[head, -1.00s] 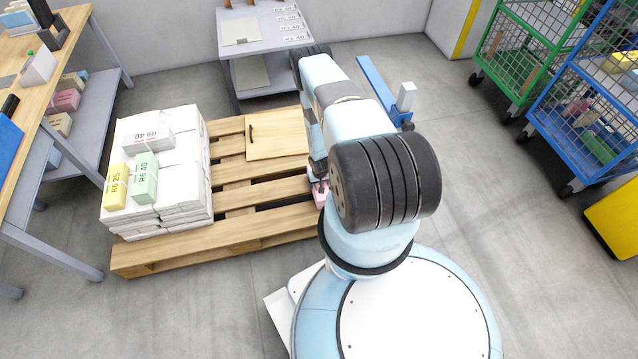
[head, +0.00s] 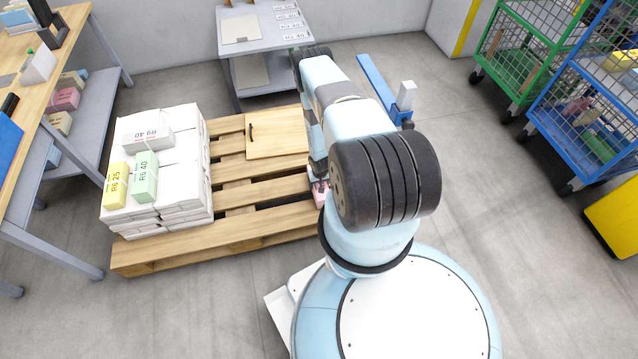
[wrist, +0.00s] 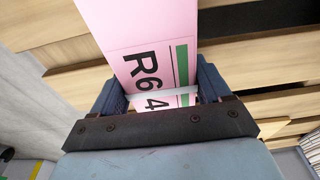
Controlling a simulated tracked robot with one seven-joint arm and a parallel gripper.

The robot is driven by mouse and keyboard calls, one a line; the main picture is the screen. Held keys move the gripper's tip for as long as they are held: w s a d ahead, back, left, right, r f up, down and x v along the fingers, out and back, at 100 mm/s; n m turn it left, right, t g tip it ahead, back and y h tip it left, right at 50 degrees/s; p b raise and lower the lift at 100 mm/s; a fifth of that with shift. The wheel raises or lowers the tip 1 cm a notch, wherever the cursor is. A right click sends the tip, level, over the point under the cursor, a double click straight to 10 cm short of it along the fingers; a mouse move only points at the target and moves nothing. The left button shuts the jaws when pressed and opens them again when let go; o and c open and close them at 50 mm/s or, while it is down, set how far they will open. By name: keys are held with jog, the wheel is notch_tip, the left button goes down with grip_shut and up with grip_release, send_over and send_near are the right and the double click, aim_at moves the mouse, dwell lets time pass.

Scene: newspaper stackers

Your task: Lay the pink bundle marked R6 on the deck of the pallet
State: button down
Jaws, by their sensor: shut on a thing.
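The pink bundle (wrist: 139,32) shows large black characters starting R6, a green stripe and a pale band in the wrist view. My gripper (wrist: 155,98) is shut on it, one finger on each side. In the head view only a small piece of the pink bundle (head: 320,193) shows beside my arm, and my arm hides the rest. The wooden pallet (head: 180,247) lies on the floor. The bundle is over the right part of its slatted deck. I cannot tell whether the bundle touches the slats.
A white stack (head: 185,185) fills the pallet's left side, with a yellow bundle (head: 116,186), a green bundle (head: 144,177) and a white bundle (head: 146,133) on top. A wooden board (head: 276,133) lies on the back of the deck. The slats between stack and arm are bare.

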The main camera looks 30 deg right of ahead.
grip_release()
jog(key=shift+f, duration=0.1)
notch_tip(320, 180, up, 14)
jog(key=s, duration=0.2)
jog(key=shift+a+f, duration=0.2)
jog(key=shift+a, duration=0.1)
